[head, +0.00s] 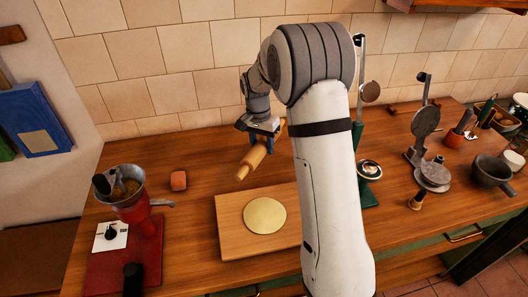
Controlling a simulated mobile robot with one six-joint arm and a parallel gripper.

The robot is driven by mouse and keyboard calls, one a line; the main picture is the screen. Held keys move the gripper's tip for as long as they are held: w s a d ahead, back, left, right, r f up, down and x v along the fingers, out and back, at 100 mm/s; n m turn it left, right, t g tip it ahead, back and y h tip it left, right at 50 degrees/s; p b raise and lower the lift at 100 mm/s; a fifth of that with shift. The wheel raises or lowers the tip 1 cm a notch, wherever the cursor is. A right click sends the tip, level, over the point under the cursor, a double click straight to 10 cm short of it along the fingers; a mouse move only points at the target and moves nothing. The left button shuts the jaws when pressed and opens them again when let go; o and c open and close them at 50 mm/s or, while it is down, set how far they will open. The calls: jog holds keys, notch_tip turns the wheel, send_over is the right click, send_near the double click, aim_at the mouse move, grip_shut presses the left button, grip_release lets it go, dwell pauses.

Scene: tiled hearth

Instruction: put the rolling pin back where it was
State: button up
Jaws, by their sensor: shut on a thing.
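The wooden rolling pin (251,161) is behind the wooden board (232,238), tilted with its near end toward the lower left. My gripper (262,130) is shut on the rolling pin from above, near the back of the counter. The pin's far end is partly hidden by the gripper and arm. I cannot tell whether the pin touches the counter or hangs a little above it. A round flat piece of dough (265,216) lies on the board.
To the right are a press with round plates (426,120) and a dark mortar (490,172). Tiled wall stands behind; my arm hides part of the counter.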

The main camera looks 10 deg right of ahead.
jog(key=shift+f+p, duration=0.3)
jog(key=shift+f, duration=1.65)
jog(key=shift+s, duration=0.1)
jog(key=shift+f+b, duration=0.35)
jog(key=shift+b, duration=0.05)
jog(key=o, duration=1.2)
jog(key=shift+c, duration=0.2)
jog(key=shift+r, duration=0.1)
